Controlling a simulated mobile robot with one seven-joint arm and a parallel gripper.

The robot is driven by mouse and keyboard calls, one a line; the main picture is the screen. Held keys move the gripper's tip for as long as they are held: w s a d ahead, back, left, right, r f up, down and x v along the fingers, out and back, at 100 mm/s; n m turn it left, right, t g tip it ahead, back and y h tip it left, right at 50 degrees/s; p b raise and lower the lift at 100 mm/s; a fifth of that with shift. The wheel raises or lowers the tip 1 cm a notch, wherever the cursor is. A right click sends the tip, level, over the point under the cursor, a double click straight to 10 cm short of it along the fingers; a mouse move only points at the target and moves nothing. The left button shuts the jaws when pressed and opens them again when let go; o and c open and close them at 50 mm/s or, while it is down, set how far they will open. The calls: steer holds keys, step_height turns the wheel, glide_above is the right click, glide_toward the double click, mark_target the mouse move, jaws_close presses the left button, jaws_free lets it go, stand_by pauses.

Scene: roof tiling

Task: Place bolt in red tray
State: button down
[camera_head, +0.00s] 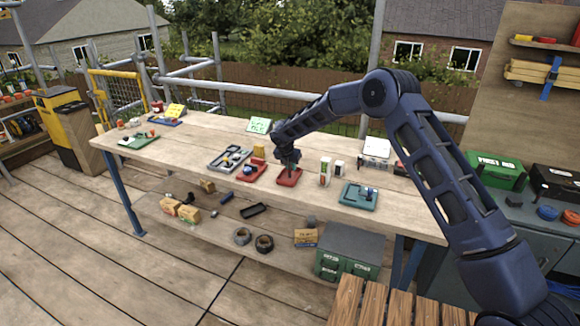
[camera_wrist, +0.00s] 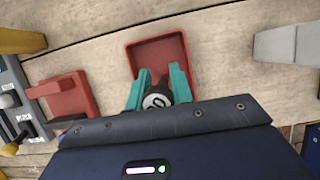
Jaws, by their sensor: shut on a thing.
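In the wrist view my gripper (camera_wrist: 158,92) has teal fingers on both sides of a dark round-headed bolt (camera_wrist: 157,101) with a pale ring on its head, and is shut on it. The red tray (camera_wrist: 150,51) lies flat on the wooden bench just beyond the fingertips; the part of it that shows is empty. In the head view my gripper (camera_head: 290,160) points down over the red tray (camera_head: 289,178). The bolt cannot be made out there. Whether the bolt touches the tray floor I cannot tell.
On the bench (camera_head: 225,135), a second red holder (camera_head: 251,172) and a grey divided tray (camera_head: 229,160) lie to the left of the red tray. White boxes (camera_head: 325,171) and a teal tray (camera_head: 359,196) stand to the right. Bare wood lies between them.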

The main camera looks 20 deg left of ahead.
steer(key=c, duration=1.2)
jaws_free()
steer(key=shift+f, duration=0.1)
steer(key=shift+c, duration=0.2)
steer(key=v, duration=1.2)
